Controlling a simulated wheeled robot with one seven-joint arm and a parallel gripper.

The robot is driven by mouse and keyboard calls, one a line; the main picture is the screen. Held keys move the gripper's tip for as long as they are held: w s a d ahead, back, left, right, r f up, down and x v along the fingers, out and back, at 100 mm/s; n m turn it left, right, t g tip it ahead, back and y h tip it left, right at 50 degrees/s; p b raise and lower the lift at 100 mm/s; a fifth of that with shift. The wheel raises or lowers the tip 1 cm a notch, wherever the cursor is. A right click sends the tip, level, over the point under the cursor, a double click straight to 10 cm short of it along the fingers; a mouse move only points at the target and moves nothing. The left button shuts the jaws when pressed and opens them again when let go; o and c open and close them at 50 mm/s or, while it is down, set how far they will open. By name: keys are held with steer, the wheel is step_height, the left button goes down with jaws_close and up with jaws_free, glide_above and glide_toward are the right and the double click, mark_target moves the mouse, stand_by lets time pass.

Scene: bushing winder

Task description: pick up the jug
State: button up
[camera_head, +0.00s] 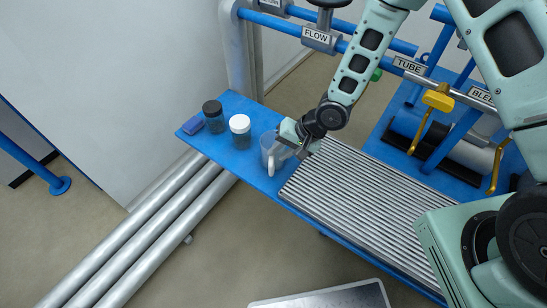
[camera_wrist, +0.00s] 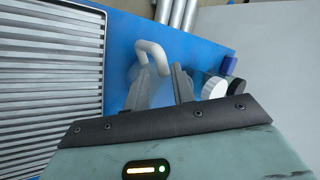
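The jug (camera_head: 267,151) is clear and see-through with a pale handle (camera_head: 271,165). It stands on the blue bench near its front edge. My gripper (camera_head: 288,150) is at the jug's right side in the head view, low over the bench. In the wrist view, the jug's white handle (camera_wrist: 152,52) shows just beyond the fingertips. The two fingers of my gripper (camera_wrist: 161,78) are apart, with part of the clear jug body visible between them. I cannot tell whether either finger touches it.
A white-lidded jar (camera_head: 240,130), a black-lidded jar (camera_head: 214,116) and a blue block (camera_head: 193,125) stand left of the jug. A ribbed grey tray (camera_head: 360,200) lies right of it on the blue bench (camera_head: 262,188). Steel pipes (camera_head: 160,215) run below.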

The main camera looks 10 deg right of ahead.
mark_target(273, 157)
steer(key=shift+b+x, duration=2.75)
steer(key=shift+x, duration=0.2)
steer(key=shift+s+a+r, duration=0.1)
jaws_close()
